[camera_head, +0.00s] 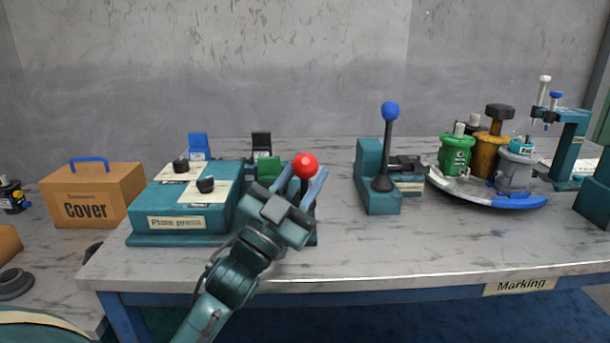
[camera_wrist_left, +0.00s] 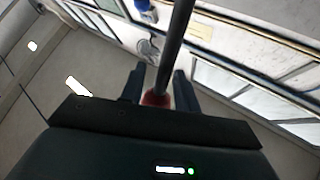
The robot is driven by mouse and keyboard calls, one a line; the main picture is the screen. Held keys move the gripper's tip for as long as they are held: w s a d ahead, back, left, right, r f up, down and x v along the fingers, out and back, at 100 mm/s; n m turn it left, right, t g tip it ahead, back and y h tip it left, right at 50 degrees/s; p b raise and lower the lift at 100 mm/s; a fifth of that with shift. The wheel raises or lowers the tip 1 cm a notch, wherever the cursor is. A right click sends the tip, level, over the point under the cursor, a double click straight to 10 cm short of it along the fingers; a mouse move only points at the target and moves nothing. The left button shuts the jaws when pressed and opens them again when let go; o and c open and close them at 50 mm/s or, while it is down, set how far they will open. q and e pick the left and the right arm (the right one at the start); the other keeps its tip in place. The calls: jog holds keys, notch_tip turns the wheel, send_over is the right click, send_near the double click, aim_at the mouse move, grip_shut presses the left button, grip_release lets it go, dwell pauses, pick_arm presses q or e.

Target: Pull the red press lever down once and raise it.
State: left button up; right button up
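My left gripper (camera_head: 306,170) is at the knob, one finger on each side, and looks open. In the left wrist view the knob (camera_wrist_left: 155,99) sits near the palm between the spread fingers (camera_wrist_left: 157,75). The dark rod (camera_wrist_left: 176,45) runs out between the fingertips, with a gap to each. The lever's lower part is hidden behind my gripper in the head view. My right gripper is not in view.
A teal plate press (camera_head: 180,222) stands left of my gripper. A blue-knobbed lever unit (camera_head: 377,200) stands to the right, then a round tray (camera_head: 520,201) with several canisters. A Cover box (camera_head: 95,192) is at left. The table front (camera_head: 400,250) is clear.

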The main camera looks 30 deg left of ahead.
pick_arm(q)
jog(key=s+a+p, duration=0.1)
jog(key=s+a, duration=0.1)
jog(key=s, duration=1)
jog(key=shift+s+a+f+p, duration=0.25)
jog(key=shift+s+f+p, duration=0.1)
jog(key=shift+s, duration=0.05)
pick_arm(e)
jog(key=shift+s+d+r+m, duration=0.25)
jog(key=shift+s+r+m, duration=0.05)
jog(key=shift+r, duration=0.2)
